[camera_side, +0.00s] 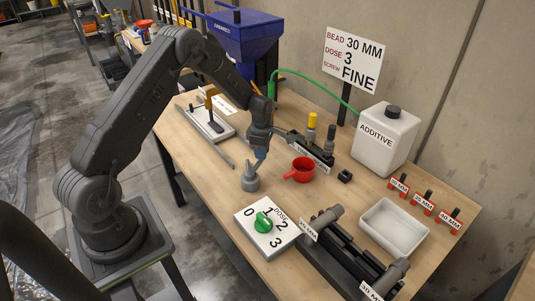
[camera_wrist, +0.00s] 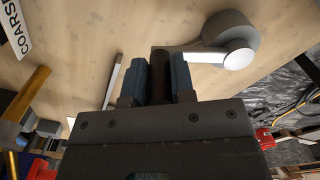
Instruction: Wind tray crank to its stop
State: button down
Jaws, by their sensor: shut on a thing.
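The tray crank (camera_side: 250,182) is a grey round post standing on the wooden table near its left edge. In the wrist view the crank's grey hub (camera_wrist: 230,32) is at the upper right, with a pale arm reaching left from it. My gripper (camera_side: 260,154) is just above the crank, pointing down. In the wrist view its blue fingers (camera_wrist: 172,78) are shut on the dark crank handle (camera_wrist: 170,68) between them. The handle's lower part is hidden by the gripper. The crank's stop cannot be made out.
A red cup (camera_side: 301,170) stands right of the crank. The dose dial board (camera_side: 264,228) with its green knob lies in front. An empty white tray (camera_side: 394,227), the additive jug (camera_side: 385,140) and black cylinder fixtures (camera_side: 345,250) are to the right. A slotted board (camera_side: 207,124) lies behind.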

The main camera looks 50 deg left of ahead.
jog(key=s+a+n, duration=0.1)
jog(key=a+n, duration=0.1)
jog(key=n, duration=0.1)
jog(key=shift+s, duration=0.15)
jog(key=shift+s+a, duration=0.4)
jog(key=shift+s, duration=0.1)
jog(key=c, duration=1)
grip_release()
jog(key=shift+o, duration=0.2)
jog(key=shift+r, duration=0.1)
notch_tip(320, 180, up, 14)
jog(key=shift+f, duration=0.2)
